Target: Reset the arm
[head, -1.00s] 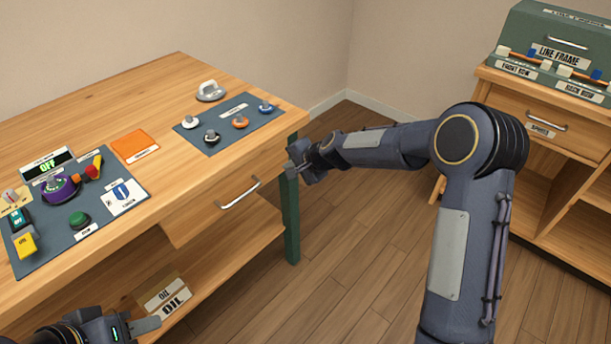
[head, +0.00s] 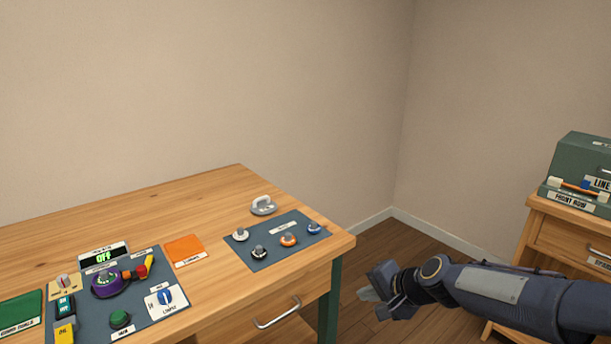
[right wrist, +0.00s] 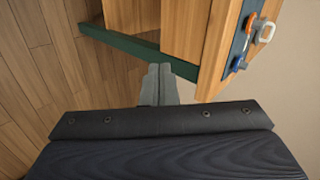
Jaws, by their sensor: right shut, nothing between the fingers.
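My right gripper (head: 372,294) is to the right of the workbench (head: 215,185), off its right end and clear of it. Its fingers are together and empty. In the right wrist view the shut fingers (right wrist: 158,85) point toward the bench's green leg (right wrist: 135,48), with a gap I cannot measure. My right arm comes in from the right edge of the head view. My left gripper is out of the head view.
On the bench are a blue-grey mat (head: 270,258) with several small knobs, a grey-handled object (head: 263,205), an orange square (head: 185,250) and a control panel (head: 135,325) whose display reads OFF. A cabinet (head: 565,225) with a green box (head: 585,165) stands at right. Floor between is open.

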